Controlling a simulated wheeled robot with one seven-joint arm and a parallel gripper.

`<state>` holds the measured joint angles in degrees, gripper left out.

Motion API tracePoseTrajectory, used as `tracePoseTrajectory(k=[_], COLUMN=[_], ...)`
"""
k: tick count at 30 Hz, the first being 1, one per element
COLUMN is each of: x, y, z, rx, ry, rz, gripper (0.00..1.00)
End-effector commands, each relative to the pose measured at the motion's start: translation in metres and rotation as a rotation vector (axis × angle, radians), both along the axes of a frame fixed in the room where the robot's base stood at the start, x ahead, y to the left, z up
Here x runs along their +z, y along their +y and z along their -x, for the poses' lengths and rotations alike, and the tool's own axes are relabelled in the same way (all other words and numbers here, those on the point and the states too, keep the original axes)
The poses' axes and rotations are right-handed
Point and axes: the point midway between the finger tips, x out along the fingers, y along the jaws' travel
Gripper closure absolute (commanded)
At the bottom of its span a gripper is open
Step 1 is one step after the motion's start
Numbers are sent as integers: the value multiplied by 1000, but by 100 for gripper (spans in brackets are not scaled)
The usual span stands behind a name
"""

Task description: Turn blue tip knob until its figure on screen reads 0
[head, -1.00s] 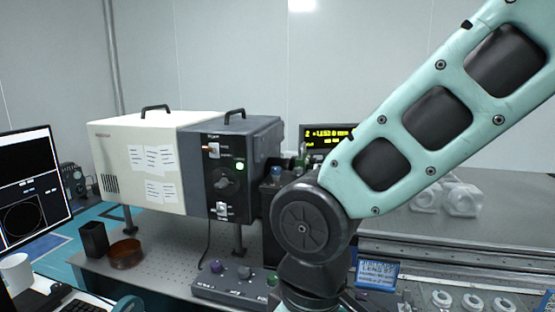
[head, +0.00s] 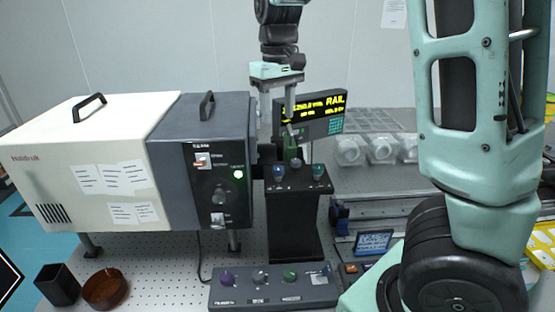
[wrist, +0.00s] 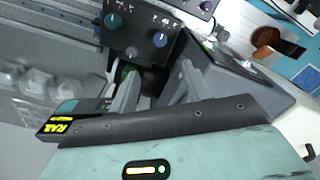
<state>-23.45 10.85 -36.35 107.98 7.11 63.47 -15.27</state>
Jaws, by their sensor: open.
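A blue knob (head: 278,173) sits on the left of the sloped top of a black stand (head: 290,222), with a teal knob (head: 318,171) to its right. In the wrist view the blue knob (wrist: 160,40) lies beyond my fingertips, and the teal knob (wrist: 113,20) is to its left. My gripper (head: 277,118) is open and empty, pointing down above and behind the stand, apart from the knobs. Its two fingers (wrist: 158,80) also show in the wrist view. The dark screen (head: 318,113) has yellow figures, partly covered by a finger; the tip figure cannot be read.
A cream and grey box (head: 215,150) with a green light stands left of the stand. A low panel (head: 272,290) with purple, grey and green knobs lies in front. Clear glassy parts (head: 365,150) sit at right. My arm fills the right side.

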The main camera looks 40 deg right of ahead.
Motion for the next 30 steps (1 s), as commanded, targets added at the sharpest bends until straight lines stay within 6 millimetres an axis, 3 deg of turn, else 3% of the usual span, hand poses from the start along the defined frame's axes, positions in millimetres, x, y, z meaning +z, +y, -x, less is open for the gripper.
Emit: tracePoseTrajectory(k=[12, 18, 24, 30], x=[-88, -123, -141, -145], y=[0, 0, 0, 1], z=[2, 1, 1, 0], rx=[-3, -2, -1, -1], ry=[6, 4, 1, -1], rz=[1, 0, -1, -1], gripper=[51, 51, 51, 51])
